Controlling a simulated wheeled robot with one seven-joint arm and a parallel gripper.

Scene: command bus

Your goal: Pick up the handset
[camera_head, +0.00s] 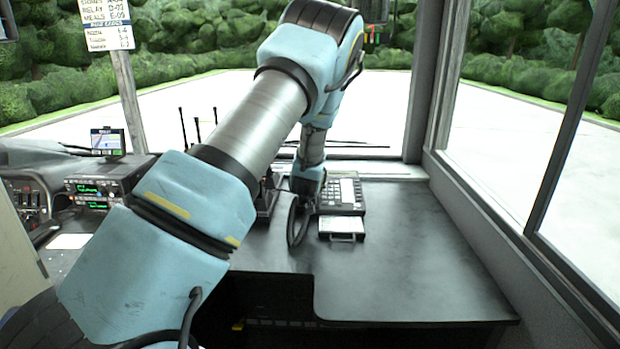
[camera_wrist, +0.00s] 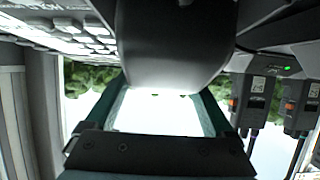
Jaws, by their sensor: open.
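The handset (camera_wrist: 175,40) is most likely the dark, smooth, rounded piece filling the top middle of the wrist view. My gripper (camera_wrist: 163,92) is open, with one finger on each side below this piece. Bright ground shows through the gap between the fingers. I cannot tell whether either finger touches the piece. In the head view my wrist is low over the left side of the desk phone (camera_head: 345,190). A black curved shape (camera_head: 297,222) hangs there; I cannot tell whether it is handset, cord or gripper. The phone's pale keys (camera_wrist: 75,38) show upper left in the wrist view.
Handheld radios (camera_wrist: 255,98) stand close to the right of my gripper in the wrist view. The dark desk (camera_head: 420,260) is clear to the right. Windows and a pillar border the back.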

